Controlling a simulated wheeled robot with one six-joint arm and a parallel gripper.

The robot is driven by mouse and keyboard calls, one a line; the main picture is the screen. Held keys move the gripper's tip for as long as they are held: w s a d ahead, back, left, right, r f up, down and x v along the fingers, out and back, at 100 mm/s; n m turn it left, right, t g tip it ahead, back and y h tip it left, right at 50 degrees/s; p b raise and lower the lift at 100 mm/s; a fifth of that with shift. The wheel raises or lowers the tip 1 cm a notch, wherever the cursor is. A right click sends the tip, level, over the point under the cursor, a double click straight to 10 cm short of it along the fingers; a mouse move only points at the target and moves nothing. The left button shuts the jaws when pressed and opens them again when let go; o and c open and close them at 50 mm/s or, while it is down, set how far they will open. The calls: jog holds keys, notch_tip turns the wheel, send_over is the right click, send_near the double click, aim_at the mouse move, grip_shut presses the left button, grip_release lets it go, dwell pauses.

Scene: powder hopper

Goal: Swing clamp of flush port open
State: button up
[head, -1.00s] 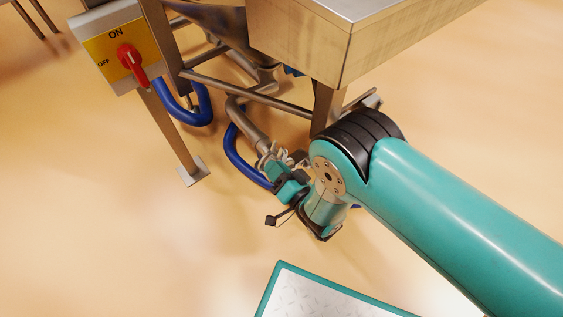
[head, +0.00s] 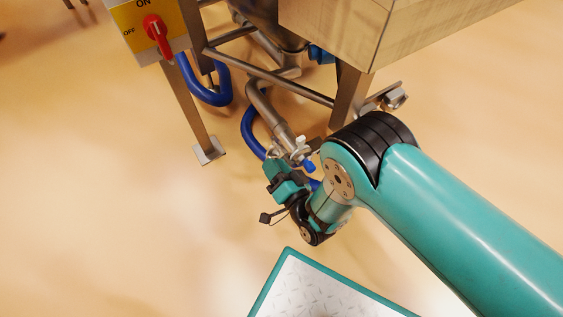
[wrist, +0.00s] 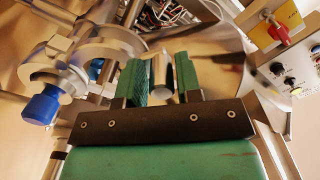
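The flush port is the end of the steel pipe (head: 271,108) under the machine, with a blue cap (head: 309,166) beside it. In the wrist view the blue cap (wrist: 41,104) is at the left, below round steel flanges with a clamp-like fitting (wrist: 72,66). My gripper (head: 286,168) is at the pipe end, partly hidden by my arm. In the wrist view my gripper (wrist: 163,78) has its two green fingers apart, with a short steel cylinder (wrist: 162,72) between them. It looks like part of the clamp. Whether the fingers press on it cannot be told.
A blue hose (head: 249,130) curves close beside the pipe. A machine leg (head: 202,130) stands to the left, below the switch box (head: 150,30) with a red knob. A teal-edged plate (head: 285,280) is in front. Open floor lies at the left.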

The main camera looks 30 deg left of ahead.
jog(key=shift+o, duration=0.9)
jog(key=shift+r, duration=0.1)
jog(key=shift+d, duration=0.1)
jog(key=p+v, duration=0.5)
jog(key=v, duration=0.4)
jog(key=shift+p, duration=0.35)
